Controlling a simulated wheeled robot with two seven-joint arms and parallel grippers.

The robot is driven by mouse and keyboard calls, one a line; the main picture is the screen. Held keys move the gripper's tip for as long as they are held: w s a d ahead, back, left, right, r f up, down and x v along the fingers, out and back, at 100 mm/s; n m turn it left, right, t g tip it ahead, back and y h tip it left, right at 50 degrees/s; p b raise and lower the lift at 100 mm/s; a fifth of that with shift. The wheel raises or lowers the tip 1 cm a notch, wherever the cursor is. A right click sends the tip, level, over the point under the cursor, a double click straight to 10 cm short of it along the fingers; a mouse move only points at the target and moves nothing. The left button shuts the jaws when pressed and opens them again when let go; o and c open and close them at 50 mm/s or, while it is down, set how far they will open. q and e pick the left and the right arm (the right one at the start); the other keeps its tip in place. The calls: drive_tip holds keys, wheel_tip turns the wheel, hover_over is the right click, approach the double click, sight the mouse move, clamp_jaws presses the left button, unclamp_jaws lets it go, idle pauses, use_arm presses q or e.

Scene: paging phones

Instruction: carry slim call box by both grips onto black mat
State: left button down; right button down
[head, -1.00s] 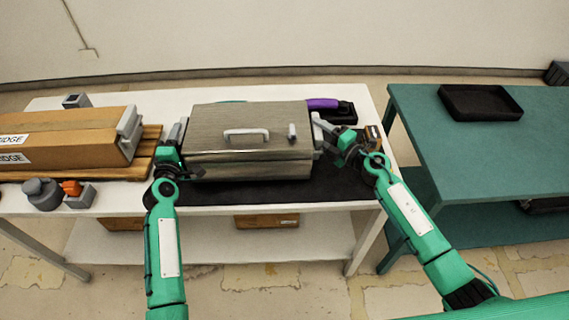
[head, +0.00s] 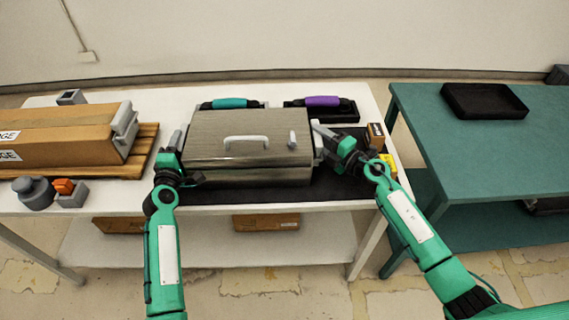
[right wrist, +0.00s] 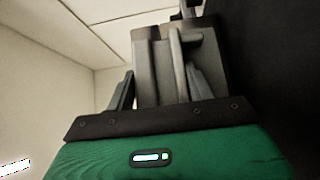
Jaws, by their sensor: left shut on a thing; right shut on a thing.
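The slim call box (head: 250,170) is a metallic grey case with a pale handle on its lid and a grip on each side. It is level over the black mat (head: 240,196), whose front strip and right part show. I cannot tell whether its underside touches the mat. My left gripper (head: 172,150) is shut on the left grip. My right gripper (head: 326,142) is shut on the right grip. In the right wrist view, the fingers of my right gripper (right wrist: 165,80) close around a grey grip piece.
Teal (head: 231,103) and purple (head: 321,101) handsets lie behind the box. A brown carton (head: 70,135) on wooden slats stands left. Grey parts, one with an orange top (head: 64,186), sit front left. A small box (head: 375,137) stands right. The green table (head: 480,160) holds a black tray (head: 485,101).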

use_arm(q)
drive_tip(key=c, duration=0.6)
unclamp_jaws()
use_arm(e)
drive_tip(key=c, duration=0.6)
unclamp_jaws()
use_arm(q)
drive_tip(key=o, duration=0.4)
use_arm(e)
drive_tip(key=shift+o, duration=0.2)
use_arm(q)
drive_tip(key=shift+o, duration=0.2)
drive_tip(key=shift+s, duration=0.1)
drive_tip(key=s, duration=0.8)
drive_tip(key=s+a, duration=0.1)
drive_tip(key=s, duration=0.3)
use_arm(e)
drive_tip(key=o, duration=0.4)
